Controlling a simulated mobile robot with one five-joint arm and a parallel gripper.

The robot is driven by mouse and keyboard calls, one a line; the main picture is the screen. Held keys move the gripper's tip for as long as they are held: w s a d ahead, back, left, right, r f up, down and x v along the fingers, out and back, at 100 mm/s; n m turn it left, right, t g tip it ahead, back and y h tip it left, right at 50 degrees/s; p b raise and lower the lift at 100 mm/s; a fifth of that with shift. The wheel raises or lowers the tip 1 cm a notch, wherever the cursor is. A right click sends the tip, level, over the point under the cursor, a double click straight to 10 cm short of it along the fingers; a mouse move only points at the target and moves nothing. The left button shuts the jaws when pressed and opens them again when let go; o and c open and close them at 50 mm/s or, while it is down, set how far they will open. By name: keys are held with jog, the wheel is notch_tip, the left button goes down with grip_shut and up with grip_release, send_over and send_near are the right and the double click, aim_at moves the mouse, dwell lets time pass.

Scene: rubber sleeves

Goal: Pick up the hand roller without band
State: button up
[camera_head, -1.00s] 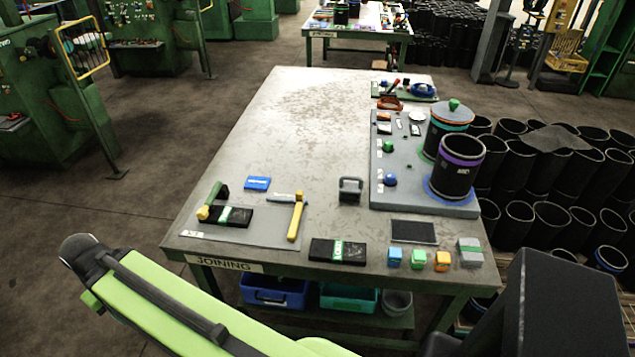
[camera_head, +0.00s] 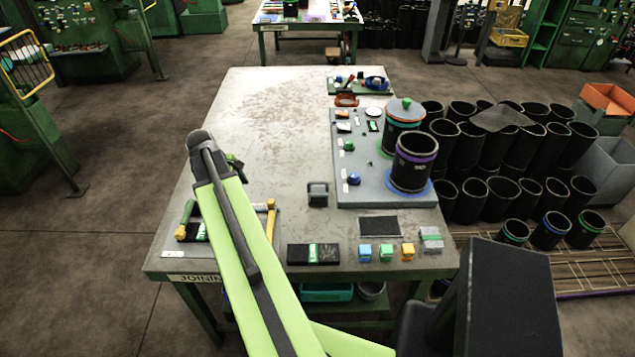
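Two hand tools lie on the grey mat at the front left of the table. One has a green part and a yellow end (camera_head: 181,233); my arm is close beside it. The other shows a yellow handle (camera_head: 270,217) to the right of my arm. My arm hides the middle of the mat. The tools are too small to tell for sure which is the roller without a band. My light green arm reaches up over the table's left part, its dark joint highest.
The grey table (camera_head: 245,100) has clear room at its middle and back. A grey board (camera_head: 345,190) bears black sleeves (camera_head: 413,165) at right.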

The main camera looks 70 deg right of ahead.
jog(key=n+g+p, duration=0.1)
jog(key=g+p, duration=0.1)
send_near(322, 191)
jog(key=b+x, duration=0.3)
jog(key=b, duration=0.7)
jog(key=shift+a+f, duration=0.15)
jog(key=shift+f, duration=0.15)
jog(key=shift+s+f+b, duration=0.15)
jog(key=shift+f+b, duration=0.1)
jog(key=shift+b, duration=0.25)
jog(key=b+x, duration=0.4)
jog(key=x, duration=0.1)
jog(key=shift+d+b, duration=0.3)
jog(key=shift+b, duration=0.05)
jog(key=shift+r, duration=0.15)
grip_shut()
